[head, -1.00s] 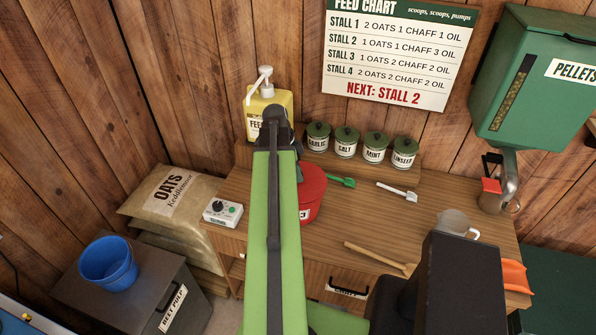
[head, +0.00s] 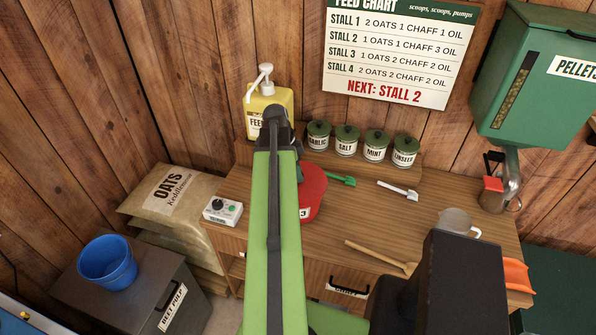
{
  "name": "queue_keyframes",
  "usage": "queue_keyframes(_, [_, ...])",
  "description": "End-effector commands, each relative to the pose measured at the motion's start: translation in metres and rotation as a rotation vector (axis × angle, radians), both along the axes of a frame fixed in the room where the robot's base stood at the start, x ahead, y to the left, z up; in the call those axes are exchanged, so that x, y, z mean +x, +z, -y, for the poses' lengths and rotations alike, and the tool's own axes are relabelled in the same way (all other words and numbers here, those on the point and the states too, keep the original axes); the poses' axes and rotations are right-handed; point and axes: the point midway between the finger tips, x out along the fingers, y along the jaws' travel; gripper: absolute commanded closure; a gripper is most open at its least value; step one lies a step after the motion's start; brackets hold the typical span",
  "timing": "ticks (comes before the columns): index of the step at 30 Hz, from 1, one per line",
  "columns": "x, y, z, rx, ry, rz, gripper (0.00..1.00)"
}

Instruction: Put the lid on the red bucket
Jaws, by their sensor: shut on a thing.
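The red bucket (head: 305,213), with a white label ending in 3, stands on the wooden bench, its left part hidden behind my green arm. A smooth red round surface, the lid (head: 314,185), shows at its top to the right of the arm. I cannot tell whether the lid is seated on the rim or just above it. My gripper (head: 297,148) is mostly hidden behind the end of my arm; only a dark part shows, above the back of the red shape. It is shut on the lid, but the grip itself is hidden.
A yellow pump bottle (head: 281,100) stands behind the arm's end. Several green-lidded jars (head: 346,142) line the back. A green scoop (head: 341,180), a white scoop (head: 398,190) and a wooden spoon (head: 378,257) lie to the right. A control box (head: 222,211) sits left.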

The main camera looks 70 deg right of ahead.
Motion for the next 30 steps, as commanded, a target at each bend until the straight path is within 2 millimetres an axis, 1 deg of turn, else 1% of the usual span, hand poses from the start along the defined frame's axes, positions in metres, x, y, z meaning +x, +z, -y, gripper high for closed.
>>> queue_keyframes(5, [0.0,-0.005,0.0,0.0,0.0,0.0,1.0])
queue_keyframes(6, [0.0,-0.003,0.0,0.0,0.0,0.0,0.65])
queue_keyframes(7, [0.0,-0.003,0.0,0.0,0.0,0.0,0.61])
queue_keyframes(17, [0.0,-0.001,0.0,0.0,-0.001,0.0,0.61])
queue_keyframes(30, [0.009,0.038,-0.004,0.0,0.001,0.0,0.61])
